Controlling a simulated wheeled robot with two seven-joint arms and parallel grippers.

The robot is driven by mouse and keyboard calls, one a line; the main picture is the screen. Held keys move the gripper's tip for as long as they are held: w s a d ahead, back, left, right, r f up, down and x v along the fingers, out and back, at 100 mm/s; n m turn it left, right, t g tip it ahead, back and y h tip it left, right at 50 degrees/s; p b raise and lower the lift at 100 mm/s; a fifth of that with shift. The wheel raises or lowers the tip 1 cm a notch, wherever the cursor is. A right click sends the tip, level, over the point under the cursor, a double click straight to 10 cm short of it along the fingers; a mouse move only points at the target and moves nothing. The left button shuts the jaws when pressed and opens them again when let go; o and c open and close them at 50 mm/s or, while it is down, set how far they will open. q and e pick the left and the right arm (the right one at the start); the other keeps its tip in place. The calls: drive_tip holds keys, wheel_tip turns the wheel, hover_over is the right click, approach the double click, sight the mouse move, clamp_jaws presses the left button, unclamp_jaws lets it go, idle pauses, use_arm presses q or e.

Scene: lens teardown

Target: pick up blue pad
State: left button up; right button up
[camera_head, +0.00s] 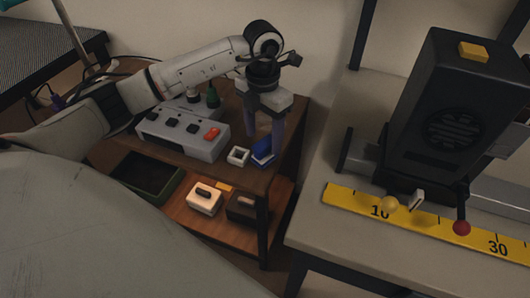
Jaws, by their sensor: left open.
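The blue pad (263,157) is a small blue block near the right edge of the brown wooden table (285,131). My left gripper (262,142) points down right above it. Its two fingers are open and apart, one to each side of the pad's upper part in the picture. I cannot tell whether they touch the pad. The fingers hide part of its top and back. My right gripper is not in view.
A white square frame (238,156) lies just left of the pad. A grey control box (183,135) stands further left. A lower shelf holds a cream block (205,202), a dark block and a dark tray (146,172). A grey bench (318,222) with a yellow ruler is at right.

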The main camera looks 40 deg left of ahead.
sight(265, 143)
use_arm(q)
drive_tip(key=f, duration=0.5)
drive_tip(key=shift+d+f+b, duration=0.15)
drive_tip(key=shift+d+b, duration=0.1)
drive_tip(key=shift+b, duration=0.1)
drive_tip(key=shift+c, duration=0.4)
drive_tip(key=c, duration=1.1)
